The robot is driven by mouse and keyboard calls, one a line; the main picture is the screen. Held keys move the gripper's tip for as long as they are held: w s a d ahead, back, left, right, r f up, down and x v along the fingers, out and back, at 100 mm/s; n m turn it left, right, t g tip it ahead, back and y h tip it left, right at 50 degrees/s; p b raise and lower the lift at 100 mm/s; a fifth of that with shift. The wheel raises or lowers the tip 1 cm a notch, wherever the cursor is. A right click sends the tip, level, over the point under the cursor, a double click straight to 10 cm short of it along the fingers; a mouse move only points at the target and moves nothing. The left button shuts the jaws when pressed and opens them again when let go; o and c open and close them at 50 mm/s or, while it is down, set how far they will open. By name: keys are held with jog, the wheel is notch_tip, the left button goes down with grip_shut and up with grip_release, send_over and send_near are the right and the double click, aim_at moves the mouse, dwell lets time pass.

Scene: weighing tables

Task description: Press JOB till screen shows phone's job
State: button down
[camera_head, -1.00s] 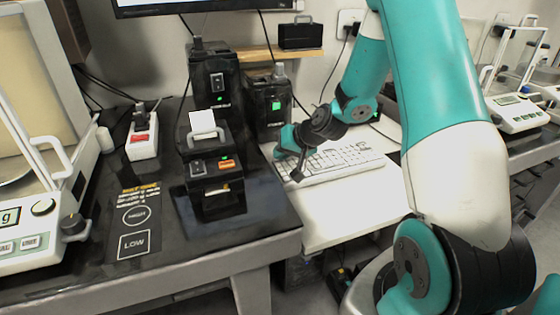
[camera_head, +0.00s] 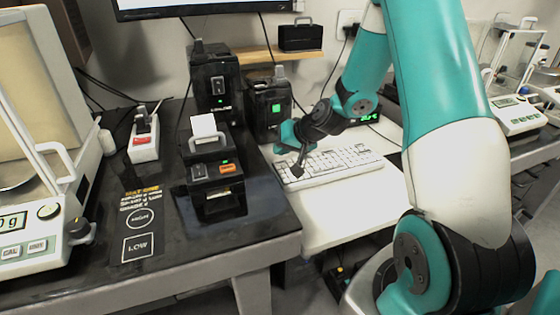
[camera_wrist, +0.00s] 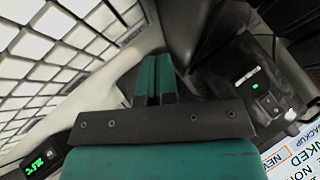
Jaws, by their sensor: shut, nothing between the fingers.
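The white keyboard (camera_head: 345,160) lies on the light shelf right of the black bench. It fills the upper left of the wrist view (camera_wrist: 45,70), large and close, with no readable key labels, so I cannot pick out a JOB key. My gripper (camera_head: 297,171) is shut and empty, its tip over or at the keyboard's left part; contact cannot be told. Its teal fingers show side by side in the wrist view (camera_wrist: 155,78). The monitor (camera_head: 190,8) shows only its lower edge. A screen-like panel with partly cut-off text (camera_wrist: 295,155) shows in the wrist view. No phone is recognizable.
A black label printer (camera_head: 215,175) stands left of the keyboard, with black devices (camera_head: 213,85) behind it. A balance (camera_head: 30,235) stands far left, another (camera_head: 515,115) far right. A small green-digit display (camera_head: 368,118) sits behind the keyboard. The shelf's front is clear.

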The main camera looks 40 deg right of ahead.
aim_at(279, 162)
notch_tip(279, 162, up, 4)
jog(key=p, duration=0.3)
jog(key=shift+r, duration=0.25)
jog(key=shift+f, duration=0.1)
dwell(0.4)
jog(key=shift+a+r, duration=0.25)
jog(key=shift+r, duration=0.05)
jog(key=s+a+r+n+g+y+p, duration=0.1)
jog(key=s+a+r+n+g+p, duration=0.2)
jog(key=s+a+r, duration=0.45)
jog(key=s+a+r+n+g+y+p, duration=0.1)
jog(key=s+a+r+n+g+p, duration=0.2)
jog(key=a+r, duration=0.7)
jog(key=s+a+r+n+g+p, duration=0.1)
jog(key=s+a+r+n+p, duration=0.1)
jog(key=s, duration=0.6)
jog(key=s+a+r+n+g+h+p, duration=0.1)
jog(key=s+a+r+n, duration=0.3)
jog(key=s, duration=0.5)
jog(key=shift+s+a+r+g+p, duration=0.2)
jog(key=shift+s+r+g+p, duration=0.1)
jog(key=shift+r+p, duration=0.25)
